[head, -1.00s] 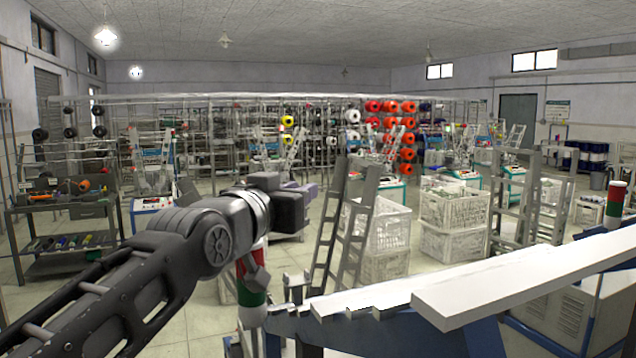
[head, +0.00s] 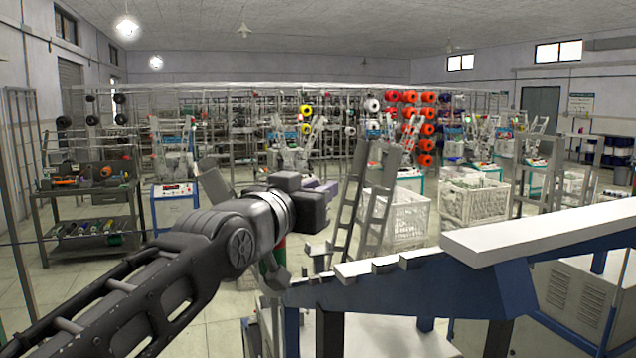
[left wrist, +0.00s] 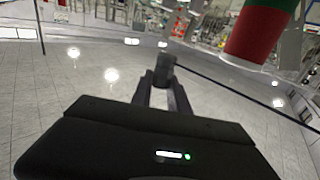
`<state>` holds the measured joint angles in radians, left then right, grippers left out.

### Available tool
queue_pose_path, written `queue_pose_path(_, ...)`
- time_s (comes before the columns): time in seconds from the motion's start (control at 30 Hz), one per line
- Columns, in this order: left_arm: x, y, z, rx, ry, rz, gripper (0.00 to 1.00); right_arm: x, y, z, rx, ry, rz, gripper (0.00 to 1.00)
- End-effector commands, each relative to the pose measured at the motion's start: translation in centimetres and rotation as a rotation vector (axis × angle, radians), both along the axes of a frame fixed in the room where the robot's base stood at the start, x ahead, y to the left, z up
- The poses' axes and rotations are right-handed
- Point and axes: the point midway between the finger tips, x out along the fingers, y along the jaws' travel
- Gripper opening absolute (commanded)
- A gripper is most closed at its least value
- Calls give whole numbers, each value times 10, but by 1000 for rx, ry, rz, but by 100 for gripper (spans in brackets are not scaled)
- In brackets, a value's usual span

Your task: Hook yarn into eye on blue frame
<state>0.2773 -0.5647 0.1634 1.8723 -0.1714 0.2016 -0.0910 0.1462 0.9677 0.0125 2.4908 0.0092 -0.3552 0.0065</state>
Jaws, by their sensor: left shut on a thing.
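The blue frame (head: 420,290) slopes across the lower right of the head view, with a white board on top and small grey notched pieces along its upper edge. I cannot make out the eye. My right gripper is out of view.
A red and green signal post (left wrist: 262,30) stands close to the gripper at upper right in the left wrist view. Grey ladder-like racks (head: 375,200) and white crates (head: 475,203) stand behind the frame. A tool bench (head: 90,205) stands at left.

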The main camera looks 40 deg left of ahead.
Motion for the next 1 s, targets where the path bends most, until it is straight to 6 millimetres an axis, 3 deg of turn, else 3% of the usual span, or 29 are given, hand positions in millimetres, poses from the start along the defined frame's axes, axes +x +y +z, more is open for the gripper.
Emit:
queue_pose_path(0.03,0,0,-13,0,0,0,0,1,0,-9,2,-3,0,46)
queue_pose_path(0.13,0,0,-26,0,-1,0,0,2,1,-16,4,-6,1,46)
queue_pose_path(0.2,0,0,-18,0,-2,0,0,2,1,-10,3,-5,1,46)
queue_pose_path(1.0,-2,0,-18,0,-1,0,0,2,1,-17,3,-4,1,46)
